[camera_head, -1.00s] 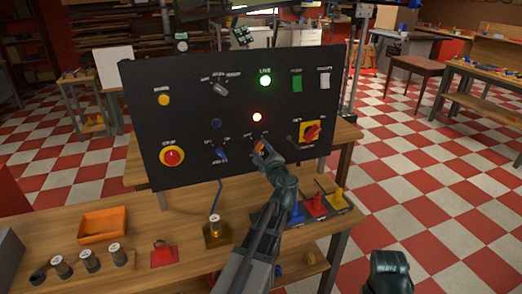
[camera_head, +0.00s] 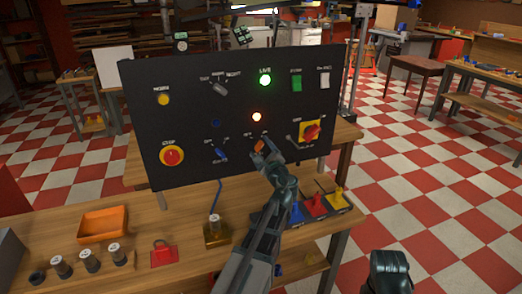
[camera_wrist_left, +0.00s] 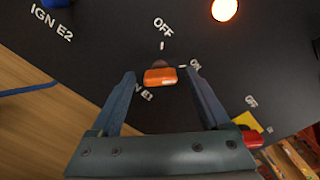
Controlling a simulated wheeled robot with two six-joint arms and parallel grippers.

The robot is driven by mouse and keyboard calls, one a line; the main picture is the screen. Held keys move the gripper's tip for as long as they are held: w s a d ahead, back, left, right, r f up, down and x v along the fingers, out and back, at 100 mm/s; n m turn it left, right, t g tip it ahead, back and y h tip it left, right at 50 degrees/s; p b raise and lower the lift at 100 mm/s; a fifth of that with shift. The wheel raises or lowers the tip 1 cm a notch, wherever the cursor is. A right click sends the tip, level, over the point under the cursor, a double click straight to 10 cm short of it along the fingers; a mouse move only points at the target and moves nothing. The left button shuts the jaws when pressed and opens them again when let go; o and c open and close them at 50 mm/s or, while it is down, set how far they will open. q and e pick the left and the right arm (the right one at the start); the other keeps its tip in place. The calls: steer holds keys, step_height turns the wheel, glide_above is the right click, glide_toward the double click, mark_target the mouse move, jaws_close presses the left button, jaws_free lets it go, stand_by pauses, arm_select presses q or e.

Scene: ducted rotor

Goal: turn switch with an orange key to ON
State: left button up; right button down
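The orange key (camera_wrist_left: 160,76) sits in a switch on the black panel (camera_head: 190,110). The switch has OFF above it, ON to its right and a partly hidden IGN E1 label in the left wrist view. The key also shows in the head view (camera_head: 259,146), partly covered by my gripper. My left gripper (camera_wrist_left: 162,74) is open, its fingertips on either side of the key with gaps showing at both sides. The key's exact angle is hard to tell. My right gripper's fingers are not in view; only a dark part of my right arm shows at the bottom right.
A blue switch (camera_head: 221,154) labelled IGN E2 is to the left. A red and yellow rotary switch (camera_head: 312,131) is to the right. An orange tray (camera_head: 103,224) lies on the bench below.

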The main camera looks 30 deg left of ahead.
arm_select(q)
steer(key=v, duration=1.3)
steer(key=shift+s+d, duration=0.25)
steer(key=shift+s, duration=0.05)
steer(key=s+d+f+n+g+h+p, duration=0.4)
steer(key=s+d+f+n+g+h, duration=0.25)
steer(key=d+f+n, duration=0.35)
steer(key=s+d+f+n+g+h+p, duration=0.1)
steer(key=s+d+f+g+h, duration=0.1)
steer(key=s+d, duration=0.3)
steer(key=s+d+f+n+g+h+p, duration=0.1)
steer(key=s+d+f+g+h, duration=0.2)
steer(key=s+d, duration=0.3)
steer(key=d+h, duration=0.1)
steer(key=d, duration=0.4)
steer(key=shift+s+f, duration=0.25)
steer(key=shift+f, duration=0.15)
